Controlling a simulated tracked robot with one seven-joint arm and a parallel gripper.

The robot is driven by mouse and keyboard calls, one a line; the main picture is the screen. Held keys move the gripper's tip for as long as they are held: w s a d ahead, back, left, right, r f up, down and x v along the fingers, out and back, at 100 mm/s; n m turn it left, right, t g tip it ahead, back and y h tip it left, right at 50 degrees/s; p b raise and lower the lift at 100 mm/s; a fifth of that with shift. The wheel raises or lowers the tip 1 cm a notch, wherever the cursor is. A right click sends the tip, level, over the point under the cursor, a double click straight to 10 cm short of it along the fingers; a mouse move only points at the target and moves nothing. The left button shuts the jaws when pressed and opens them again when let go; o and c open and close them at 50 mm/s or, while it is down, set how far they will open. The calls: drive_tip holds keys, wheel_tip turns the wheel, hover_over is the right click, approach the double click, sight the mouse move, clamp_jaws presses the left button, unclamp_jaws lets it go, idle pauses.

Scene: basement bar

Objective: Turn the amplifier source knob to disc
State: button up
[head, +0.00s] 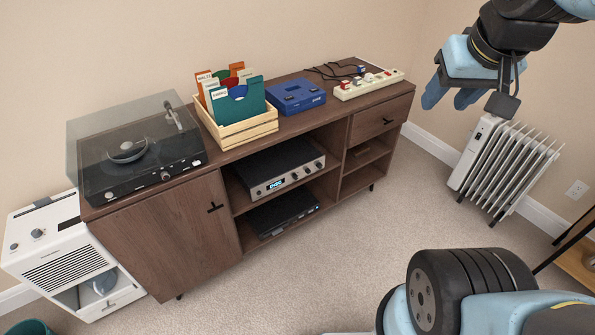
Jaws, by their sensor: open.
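The amplifier (279,169) is a silver-fronted unit with a dark top on the upper middle shelf of the wooden cabinet. Its front has a small lit blue display (275,184) and several knobs to the right of it. The knobs are too small to tell which is the source knob (294,177) or where it points, and the display text is not clearly legible. My gripper (450,98) is open and empty at the upper right, in the air, well apart from the amplifier and the cabinet.
A dark device (283,212) lies on the shelf below the amplifier. A turntable (140,152), record crate (237,130), blue box (296,96) and power strip (369,84) stand on the cabinet top (325,108). A radiator (503,168) stands at right. The carpet (345,240) before the cabinet is clear.

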drive_tip(key=w+d+f+n+t, duration=0.1)
drive_tip(key=w+f+n, duration=0.15)
drive_tip(key=w, duration=0.95)
drive_tip(key=w+f+n+t, duration=0.1)
drive_tip(key=w+f, duration=0.2)
drive_tip(key=w, duration=0.9)
drive_tip(key=w+a+f+n+t+y, duration=0.1)
drive_tip(key=w+a+f+n, duration=0.1)
drive_tip(key=w+f, duration=0.7)
drive_tip(key=w+a+f+n+t+y, duration=0.1)
drive_tip(key=w+a+f+n+y, duration=0.15)
drive_tip(key=w+f, duration=0.65)
drive_tip(key=n+t+y, duration=0.1)
drive_tip(key=t+y, duration=0.4)
drive_tip(key=y, duration=0.2)
approach(297, 178)
drive_tip(key=x, duration=0.8)
drive_tip(key=shift+a+f, duration=0.1)
